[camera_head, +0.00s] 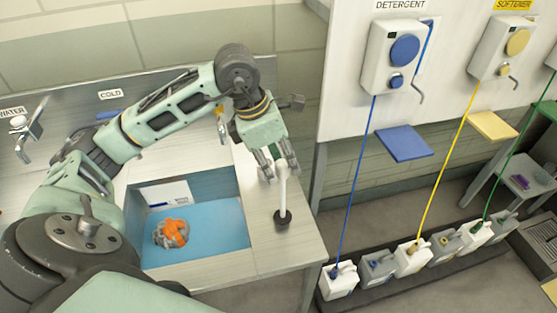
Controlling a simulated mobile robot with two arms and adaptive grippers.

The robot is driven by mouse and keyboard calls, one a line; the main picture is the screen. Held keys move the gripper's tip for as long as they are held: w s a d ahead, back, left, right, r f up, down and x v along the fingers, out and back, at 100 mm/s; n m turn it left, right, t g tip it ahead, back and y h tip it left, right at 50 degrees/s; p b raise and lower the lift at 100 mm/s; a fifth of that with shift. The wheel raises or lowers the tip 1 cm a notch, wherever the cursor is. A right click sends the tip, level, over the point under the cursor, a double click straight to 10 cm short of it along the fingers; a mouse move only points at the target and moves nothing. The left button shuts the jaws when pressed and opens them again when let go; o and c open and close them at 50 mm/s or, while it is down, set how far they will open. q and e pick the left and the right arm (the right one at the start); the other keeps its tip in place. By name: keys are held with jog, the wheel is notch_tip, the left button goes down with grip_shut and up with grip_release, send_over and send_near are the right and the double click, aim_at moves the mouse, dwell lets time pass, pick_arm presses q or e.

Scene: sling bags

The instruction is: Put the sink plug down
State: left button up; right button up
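The sink plug (282,197), a white upright stem with a black round foot, stands on the metal counter right of the sink. Its foot appears to rest on the counter top. My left gripper (281,173) is at the top of the stem, pointing down. Its two fingers are spread, one on each side of the stem, with a gap visible. Whether a finger touches the stem is hard to tell. The sink basin (222,184) holds blue water with an orange and grey item (171,233) in it. My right gripper is not in view.
The counter (262,250) ends at a front and right edge near the plug. A tap (22,130) is at the left. Detergent and softener dispensers (398,58) hang on the right wall, with hoses to several jugs (338,281) on the floor.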

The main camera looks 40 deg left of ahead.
pick_arm(q)
jog(key=shift+r, duration=0.1)
jog(key=shift+r, duration=0.2)
jog(key=b+v, duration=0.1)
jog(key=v, duration=1)
jog(key=shift+s+r, duration=0.15)
jog(key=shift+r, duration=0.2)
